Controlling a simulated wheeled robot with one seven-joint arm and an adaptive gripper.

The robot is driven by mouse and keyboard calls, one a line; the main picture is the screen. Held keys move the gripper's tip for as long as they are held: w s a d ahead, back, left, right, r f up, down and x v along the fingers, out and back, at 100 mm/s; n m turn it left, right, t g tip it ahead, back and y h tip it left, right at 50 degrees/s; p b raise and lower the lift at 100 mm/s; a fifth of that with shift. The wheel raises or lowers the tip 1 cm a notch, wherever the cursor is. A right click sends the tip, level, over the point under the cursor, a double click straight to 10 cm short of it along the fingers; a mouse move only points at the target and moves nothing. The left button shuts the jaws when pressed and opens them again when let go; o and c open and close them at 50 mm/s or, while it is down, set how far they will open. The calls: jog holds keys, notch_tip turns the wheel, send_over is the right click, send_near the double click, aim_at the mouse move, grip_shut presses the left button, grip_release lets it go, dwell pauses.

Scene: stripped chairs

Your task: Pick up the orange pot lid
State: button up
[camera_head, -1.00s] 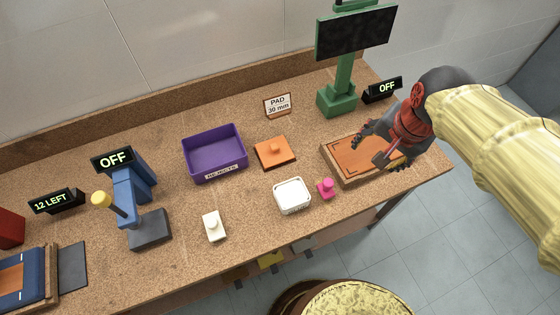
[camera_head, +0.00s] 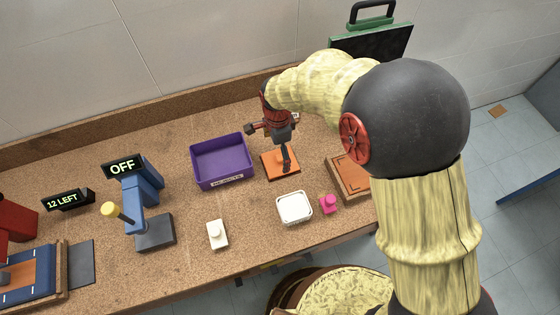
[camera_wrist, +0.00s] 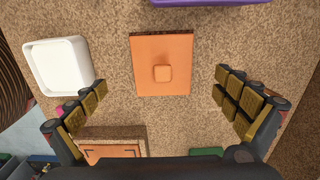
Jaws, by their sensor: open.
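The orange pot lid (camera_head: 279,168) is a flat orange square with a small square knob. It lies on the brown speckled worktop, just right of the purple bin. In the wrist view the lid (camera_wrist: 150,80) is whole and lies ahead, between the lines of my fingers. My gripper (camera_head: 270,145) is above the lid in the head view and covers part of it, including the knob. In the wrist view my gripper (camera_wrist: 168,105) has its fingers wide apart with nothing between them.
The purple bin (camera_head: 207,180) stands left of the lid. A white dish (camera_head: 294,221) and a pink knobbed piece (camera_head: 328,204) lie in front. A wooden tray (camera_head: 350,182) is to the right, partly behind my arm. A cream block (camera_head: 217,236) sits front left.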

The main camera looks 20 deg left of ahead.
aim_at(280, 157)
jog(key=f, duration=0.2)
jog(key=f+b, duration=0.1)
jog(key=f, duration=0.3)
jog(key=shift+w+d+b, duration=0.1)
jog(key=shift+w+b, duration=0.2)
jog(key=shift+w, duration=0.1)
jog(key=shift+c, duration=1.2)
